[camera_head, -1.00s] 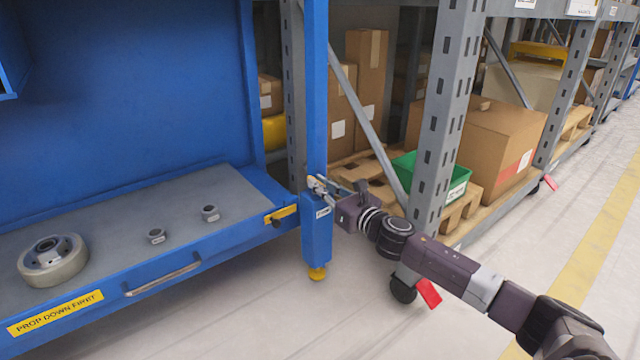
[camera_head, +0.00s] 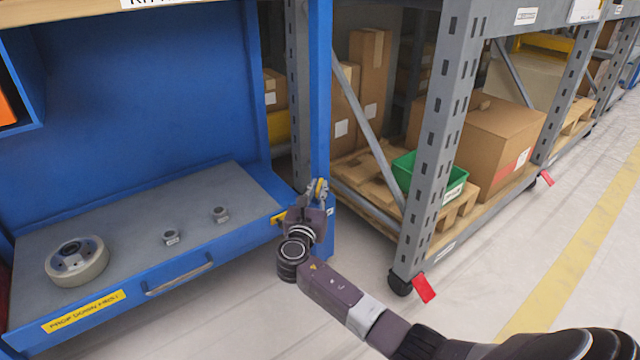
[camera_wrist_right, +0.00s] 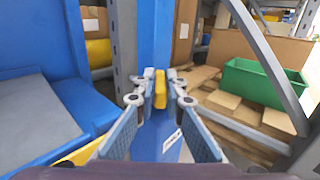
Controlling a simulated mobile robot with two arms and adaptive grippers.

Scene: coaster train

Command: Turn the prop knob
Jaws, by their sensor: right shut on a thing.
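The prop knob is a small yellow piece on the blue post (camera_head: 320,100) at the right front corner of the blue workbench. The yellow knob (camera_wrist_right: 160,88) stands upright between my right gripper's fingertips in the right wrist view. My right gripper (camera_head: 317,190) is shut on it, and in the head view the fingers partly cover it. In the wrist view both fingers (camera_wrist_right: 161,90) touch the knob's sides. My left gripper is in neither view.
The blue bench's grey drawer top (camera_head: 130,240) holds a caster wheel (camera_head: 77,262) and two small nuts. A yellow label (camera_head: 83,311) is on its front. A grey rack upright (camera_head: 436,140), a green bin (camera_head: 450,187) and boxes stand to the right. The floor in front is clear.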

